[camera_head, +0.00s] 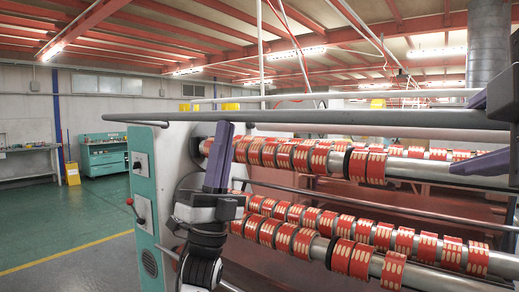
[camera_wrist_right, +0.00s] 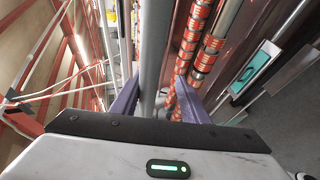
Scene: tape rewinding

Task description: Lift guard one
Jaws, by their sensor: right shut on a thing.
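Guard one appears to be the thick grey bar (camera_head: 330,118) that runs across the front of the machine, above the rolls. It also shows in the right wrist view (camera_wrist_right: 156,50), running between my right fingers. My right gripper (camera_head: 466,133) is at the right edge of the head view, its purple fingers above and below the bar, shut on it. The same gripper (camera_wrist_right: 155,100) fills the lower right wrist view. My left gripper (camera_head: 219,150) points up at the bar's left part. Its purple fingers overlap in the picture, so its opening and contact are unclear.
Shafts with red-and-cream tape rolls (camera_head: 290,155) lie below and behind the bar. The machine's teal and white end panel (camera_head: 145,200) stands at the left. A teal cabinet (camera_head: 103,155) stands at the back left. The green floor (camera_head: 60,215) there is clear.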

